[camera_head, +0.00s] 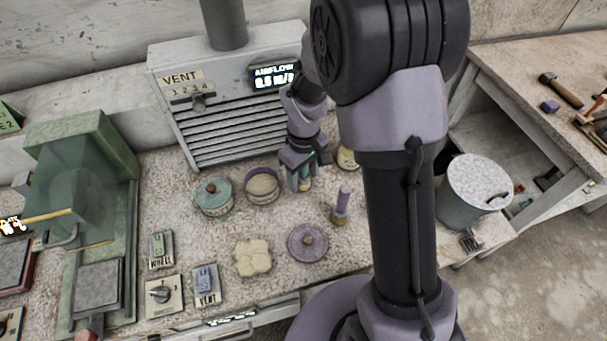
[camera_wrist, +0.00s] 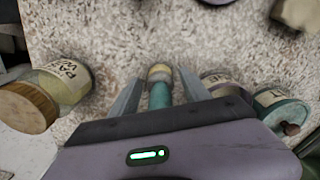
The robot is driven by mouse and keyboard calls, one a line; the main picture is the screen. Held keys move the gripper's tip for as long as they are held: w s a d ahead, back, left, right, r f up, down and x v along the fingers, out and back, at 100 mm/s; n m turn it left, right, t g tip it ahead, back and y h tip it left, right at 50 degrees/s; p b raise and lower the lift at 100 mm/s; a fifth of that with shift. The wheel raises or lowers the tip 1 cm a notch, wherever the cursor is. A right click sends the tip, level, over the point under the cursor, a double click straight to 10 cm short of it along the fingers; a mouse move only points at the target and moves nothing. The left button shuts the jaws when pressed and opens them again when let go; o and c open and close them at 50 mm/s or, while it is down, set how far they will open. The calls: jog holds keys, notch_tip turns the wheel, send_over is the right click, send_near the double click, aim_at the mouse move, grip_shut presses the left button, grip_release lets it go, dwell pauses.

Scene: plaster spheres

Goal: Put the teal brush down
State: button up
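The teal brush (camera_wrist: 160,95) lies between my gripper's two fingers in the wrist view, its pale, yellowish end pointing away from the palm. My gripper (camera_wrist: 159,76) looks open, with a narrow gap on each side of the brush. In the head view my gripper (camera_head: 302,176) points down at the speckled bench (camera_head: 215,265), close to its top, with the brush (camera_head: 306,182) partly hidden between the fingers. The brush looks roughly upright; I cannot tell whether its lower end touches the bench.
A teal lidded pot (camera_head: 214,197) and an open purple-rimmed jar (camera_head: 262,186) stand left of my gripper. A labelled jar (camera_head: 347,158) is close on its right. A purple brush (camera_head: 342,203) stands upright nearby, with a purple lid (camera_head: 308,243) and pale lump (camera_head: 253,258) in front.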

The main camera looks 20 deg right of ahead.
notch_tip(320, 180, up, 13)
jog(key=p, duration=0.5)
jog(key=shift+f, duration=0.15)
jog(key=s+a+r+m+t+y, duration=0.1)
jog(key=s+a+r+m+t, duration=0.1)
jog(key=s+r+m, duration=0.3)
jog(key=s+a+r+m+t+y, duration=0.1)
jog(key=s+a+r+m+t, duration=0.1)
jog(key=s+r, duration=0.8)
jog(key=s+m+t, duration=0.1)
jog(key=s+m, duration=0.1)
jog(key=s, duration=0.2)
jog(key=shift+r+m+t, duration=0.35)
jog(key=shift+m+t, duration=0.05)
